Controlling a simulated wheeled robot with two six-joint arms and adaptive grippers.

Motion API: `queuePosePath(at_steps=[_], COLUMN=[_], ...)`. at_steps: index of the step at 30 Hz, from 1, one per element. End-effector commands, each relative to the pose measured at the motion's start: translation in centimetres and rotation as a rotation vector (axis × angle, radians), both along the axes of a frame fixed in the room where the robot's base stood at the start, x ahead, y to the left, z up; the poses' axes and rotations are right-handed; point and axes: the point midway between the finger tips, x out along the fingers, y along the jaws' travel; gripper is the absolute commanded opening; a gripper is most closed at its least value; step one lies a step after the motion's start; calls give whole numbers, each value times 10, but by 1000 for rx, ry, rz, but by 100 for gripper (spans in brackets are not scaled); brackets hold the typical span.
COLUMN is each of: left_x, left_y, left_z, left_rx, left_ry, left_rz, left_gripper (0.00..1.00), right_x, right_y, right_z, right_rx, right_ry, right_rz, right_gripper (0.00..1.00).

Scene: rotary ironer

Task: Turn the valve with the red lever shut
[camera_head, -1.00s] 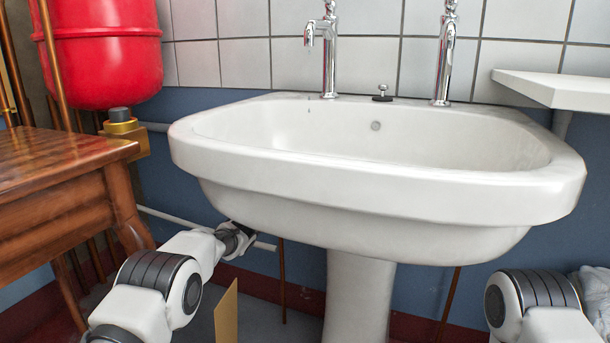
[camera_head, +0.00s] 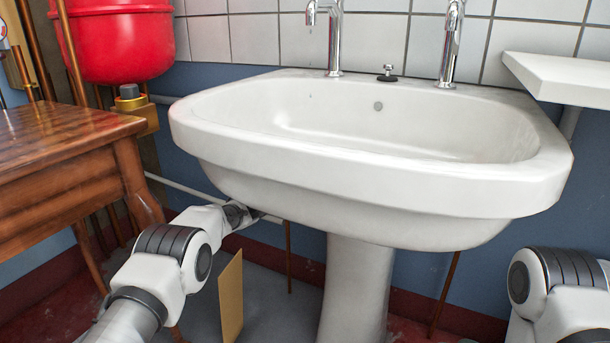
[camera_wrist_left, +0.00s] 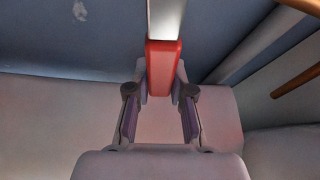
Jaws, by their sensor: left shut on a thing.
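The red lever (camera_wrist_left: 163,66) shows in the left wrist view as a red grip on the end of a pale flat bar (camera_wrist_left: 165,18). My left gripper (camera_wrist_left: 161,80) is shut on the red grip, with one finger on each side of it. In the head view my left gripper (camera_head: 240,215) reaches under the left side of the white basin (camera_head: 360,160), and its fingertips are hidden there. The lever and the valve body are hidden in the head view. My right arm shows at the lower right, but its gripper is out of view.
A wooden table (camera_head: 60,150) stands at the left, below a red tank (camera_head: 115,45). A thin tan panel (camera_head: 231,300) stands upright beside my left arm. The basin's pedestal (camera_head: 355,290) is to the right. A pale pipe (camera_head: 175,186) runs along the blue wall.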

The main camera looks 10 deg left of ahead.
Motion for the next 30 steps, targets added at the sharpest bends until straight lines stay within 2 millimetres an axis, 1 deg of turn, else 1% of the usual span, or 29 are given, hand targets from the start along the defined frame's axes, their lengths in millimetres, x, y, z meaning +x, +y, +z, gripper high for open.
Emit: queuePosePath(at_steps=[9, 22, 23, 24, 25, 30], left_x=[0, 0, 0, 0, 0, 0], left_y=[-2, -2, -2, -2, -2, -2], left_z=[-9, -9, -9, -9, -9, -9], left_rx=[96, 105, 105, 105, 105, 104], left_ry=[-31, -34, -34, -34, -34, -34], left_rz=[0, 0, 0, 0, 0, 0], left_gripper=[0, 0, 25, 39, 48, 48], right_x=[0, 0, 0, 0, 0, 0], right_y=[0, 0, 0, 0, 0, 0], right_z=[1, 1, 1, 1, 1, 1], right_rx=[0, 0, 0, 0, 0, 0], right_ry=[0, 0, 0, 0, 0, 0], right_rz=[0, 0, 0, 0, 0, 0], right_gripper=[40, 40, 40, 40, 40, 40])
